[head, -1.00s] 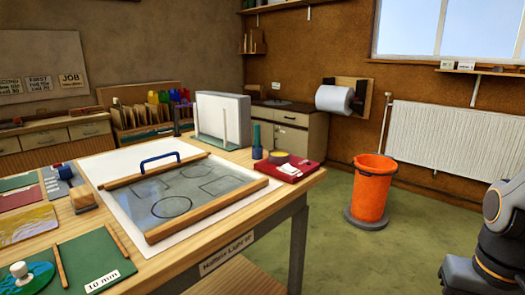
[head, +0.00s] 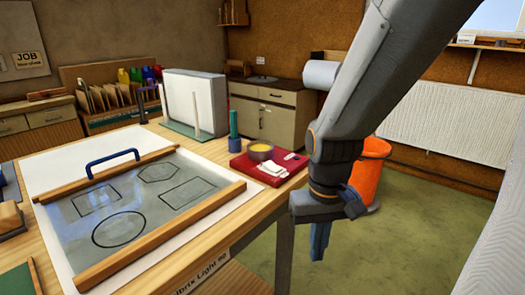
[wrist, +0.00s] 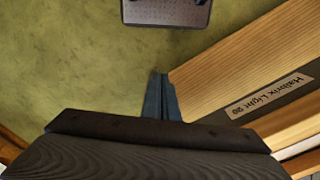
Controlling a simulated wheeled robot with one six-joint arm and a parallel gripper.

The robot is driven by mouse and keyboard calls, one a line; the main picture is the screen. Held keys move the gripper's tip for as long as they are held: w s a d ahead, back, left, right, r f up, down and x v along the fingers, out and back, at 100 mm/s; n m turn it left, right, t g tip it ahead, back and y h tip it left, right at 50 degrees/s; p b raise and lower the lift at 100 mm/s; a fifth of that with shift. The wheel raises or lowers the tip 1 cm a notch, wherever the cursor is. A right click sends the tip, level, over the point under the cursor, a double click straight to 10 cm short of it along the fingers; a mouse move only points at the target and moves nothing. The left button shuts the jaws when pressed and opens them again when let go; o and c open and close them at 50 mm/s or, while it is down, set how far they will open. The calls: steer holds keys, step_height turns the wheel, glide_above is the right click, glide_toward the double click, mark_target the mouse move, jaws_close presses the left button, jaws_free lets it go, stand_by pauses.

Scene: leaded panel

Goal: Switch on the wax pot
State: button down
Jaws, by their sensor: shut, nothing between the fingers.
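The wax pot (head: 260,150), a small round pot with yellow wax inside, stands on a red board (head: 268,173) near the right edge of the workbench in the head view. A switch on it is too small to make out. My gripper (head: 319,242) hangs pointing down in the head view, right of and nearer than the wax pot, beyond the bench's edge. Its blue fingers are together and empty. In the wrist view the shut fingers (wrist: 160,90) show over the green floor, beside the bench edge (wrist: 235,55). The wax pot is not in the wrist view.
A white cloth (head: 274,169) lies on the red board in front of the pot. A dark green cylinder (head: 234,125) in a blue holder stands left of it. A glass panel (head: 140,200) with wooden bars and a blue handle covers the bench's front. An orange bin (head: 368,170) stands behind my arm.

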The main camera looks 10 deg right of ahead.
steer(key=shift+r, duration=0.1)
step_height(320, 180, up, 25)
steer(key=m+t+y+p, duration=0.1)
steer(key=m+t+p, duration=0.1)
steer(key=m+p, duration=0.65)
glide_above(270, 164)
steer(key=s+d+b, duration=0.2)
steer(key=s, duration=0.1)
steer(key=m, duration=0.1)
steer(key=shift+w, duration=0.2)
steer(key=shift+f, duration=0.25)
steer(key=f+p, duration=0.1)
steer(key=f, duration=0.3)
steer(key=w+a+f+p, duration=0.1)
steer(key=f, duration=0.4)
steer(key=w+f, duration=0.1)
steer(key=f, duration=0.3)
steer(key=shift+a+f+p, duration=0.25)
steer(key=shift+p, duration=0.15)
